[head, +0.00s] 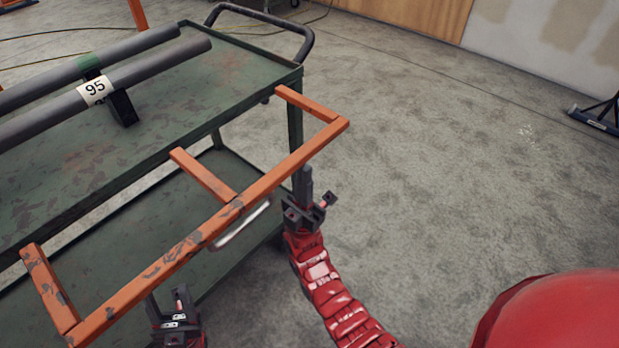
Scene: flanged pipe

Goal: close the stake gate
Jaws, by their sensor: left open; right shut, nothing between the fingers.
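The stake gate is an orange, scuffed frame (275,172) with a long front bar and several shorter bars. It reaches out past the near side of the green cart (60,190). My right gripper (306,180) is shut and empty, pointing up close to the long bar, right of the handle. I cannot tell whether it touches the bar. My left gripper (170,299) is open and empty, below and left of the handle, near the long bar.
Two grey pipes (150,68) lie on the cart top, with a "95" label (95,90) and a dark support beneath. The cart's push handle (270,18) is at the back. Concrete floor (450,150) to the right is mostly clear. A dark stand foot (598,118) is far right.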

